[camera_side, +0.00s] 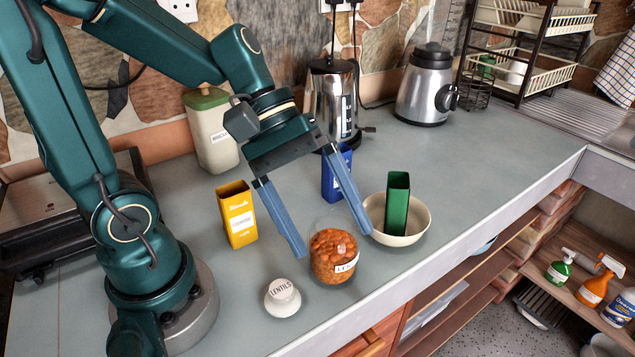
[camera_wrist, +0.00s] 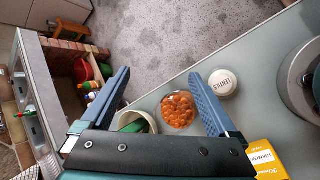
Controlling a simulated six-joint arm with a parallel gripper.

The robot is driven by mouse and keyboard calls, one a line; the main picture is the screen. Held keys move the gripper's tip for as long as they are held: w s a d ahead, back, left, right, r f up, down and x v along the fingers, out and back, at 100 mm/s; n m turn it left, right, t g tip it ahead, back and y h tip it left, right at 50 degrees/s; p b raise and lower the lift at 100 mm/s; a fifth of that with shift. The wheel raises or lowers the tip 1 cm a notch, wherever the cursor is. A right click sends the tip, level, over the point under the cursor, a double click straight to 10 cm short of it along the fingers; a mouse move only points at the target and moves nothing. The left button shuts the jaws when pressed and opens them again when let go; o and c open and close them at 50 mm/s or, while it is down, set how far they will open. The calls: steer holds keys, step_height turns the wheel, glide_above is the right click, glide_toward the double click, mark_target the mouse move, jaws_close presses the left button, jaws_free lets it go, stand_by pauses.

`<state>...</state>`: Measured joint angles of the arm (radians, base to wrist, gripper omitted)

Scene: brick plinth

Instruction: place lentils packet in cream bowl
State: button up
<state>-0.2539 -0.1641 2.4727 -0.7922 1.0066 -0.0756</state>
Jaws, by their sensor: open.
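A clear glass jar of orange-brown lentils (camera_side: 335,262) stands on the grey worktop, its label partly reading "LENTILS"; it also shows in the wrist view (camera_wrist: 178,112). No packet is readable as lentils. The cream bowl (camera_side: 420,232) stands just right of the jar, with a green packet (camera_side: 397,205) upright in it. The bowl (camera_wrist: 125,118) is partly hidden by a finger in the wrist view. My gripper (camera_side: 332,241) is open and empty, pointing down, with its blue fingers apart on either side of the jar in the picture. I cannot tell whether they touch it.
A white lid marked "LENTILS" (camera_side: 282,297) lies left of the jar. A yellow packet (camera_side: 237,214) stands further left, a blue packet (camera_side: 337,174) behind. A kettle (camera_side: 334,105), blender (camera_side: 427,85) and green-lidded canister (camera_side: 210,130) stand behind. The worktop's front edge is close.

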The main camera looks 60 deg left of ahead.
steer(key=s+a+r+m+t+y, duration=0.1)
steer(key=s+a+m+t+y, duration=0.2)
steer(key=a+m+y, duration=0.4)
steer(key=shift+s+r+m+t, duration=0.4)
steer(key=shift+s+m, duration=0.1)
steer(key=shift+m, duration=0.7)
